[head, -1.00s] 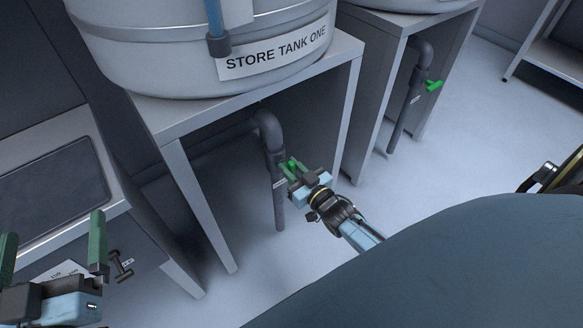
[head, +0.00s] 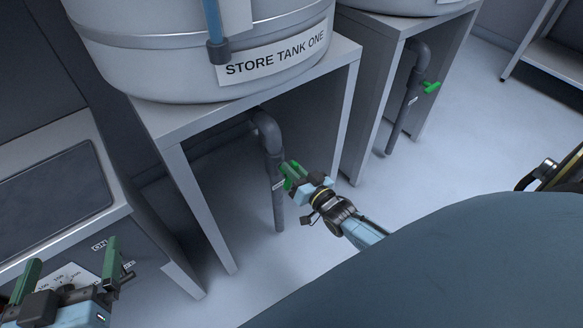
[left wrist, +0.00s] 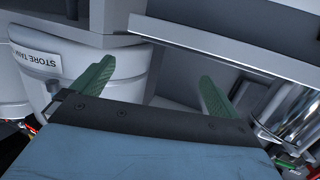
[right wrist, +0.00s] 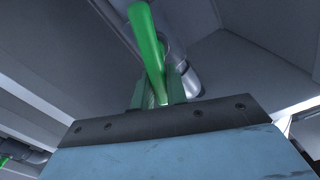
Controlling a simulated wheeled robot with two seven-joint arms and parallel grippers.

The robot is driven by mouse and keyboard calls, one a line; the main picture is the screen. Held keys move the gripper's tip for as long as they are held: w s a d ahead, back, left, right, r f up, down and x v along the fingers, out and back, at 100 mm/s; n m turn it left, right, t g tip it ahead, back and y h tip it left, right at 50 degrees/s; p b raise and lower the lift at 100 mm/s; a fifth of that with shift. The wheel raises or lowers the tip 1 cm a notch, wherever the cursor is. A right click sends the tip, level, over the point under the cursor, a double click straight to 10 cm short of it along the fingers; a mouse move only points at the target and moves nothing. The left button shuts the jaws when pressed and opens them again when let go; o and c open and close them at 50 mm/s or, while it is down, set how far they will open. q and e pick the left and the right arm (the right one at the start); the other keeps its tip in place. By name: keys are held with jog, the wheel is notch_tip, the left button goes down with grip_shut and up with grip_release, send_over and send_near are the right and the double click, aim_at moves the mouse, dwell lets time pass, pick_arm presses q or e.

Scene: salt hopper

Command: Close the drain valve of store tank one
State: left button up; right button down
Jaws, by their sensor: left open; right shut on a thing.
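Store tank one (head: 130,62) stands on a grey stand, with its name on a white label (head: 275,58). Its dark drain pipe (head: 268,130) bends down under the stand. My right gripper (head: 289,172) is at this pipe, shut on the green drain valve handle (right wrist: 148,42). In the right wrist view the bright green handle runs up from between the darker green fingers. In the head view the fingers mostly hide the handle. My left gripper (head: 71,254) is open and empty at the lower left, apart from the valve. Its spread fingers also show in the left wrist view (left wrist: 156,75).
A second tank's stand (head: 385,75) has a similar pipe with a green valve handle (head: 432,87) sticking out sideways. A bench (head: 108,190) with a dark top panel and a dial stands at left. The stand's legs flank the pipe. Floor is clear at right.

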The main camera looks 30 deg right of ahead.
jog(key=shift+d+f+m, duration=0.1)
jog(key=shift+d+m, duration=0.1)
jog(key=shift+m, duration=0.7)
jog(key=shift+d+m, duration=0.15)
jog(key=shift+m, duration=0.35)
jog(key=shift+d+f+m, duration=0.1)
jog(key=shift+f+m, duration=0.1)
jog(key=shift+m, duration=0.7)
jog(key=shift+d+f+m, duration=0.15)
jog(key=shift+f+m, duration=0.05)
jog(key=shift+m, duration=0.7)
pick_arm(q)
notch_tip(320, 180, up, 10)
jog(key=s+d+t+h+b, duration=0.1)
jog(key=t+h+b, duration=0.1)
jog(key=t, duration=0.4)
jog(key=shift+d+t+h+b, duration=0.3)
jog(key=shift+h+b, duration=0.1)
jog(key=shift+h, duration=0.1)
pick_arm(e)
jog(key=shift+d+f+m, duration=0.1)
jog(key=shift+f+m, duration=0.1)
jog(key=shift+m, duration=0.95)
jog(key=shift+d+f+m, duration=0.1)
jog(key=shift+f+m, duration=0.15)
jog(key=shift+m, duration=0.95)
jog(key=shift+f+m, duration=0.2)
jog(key=shift+m, duration=0.95)
pick_arm(q)
jog(key=shift+s, duration=0.1)
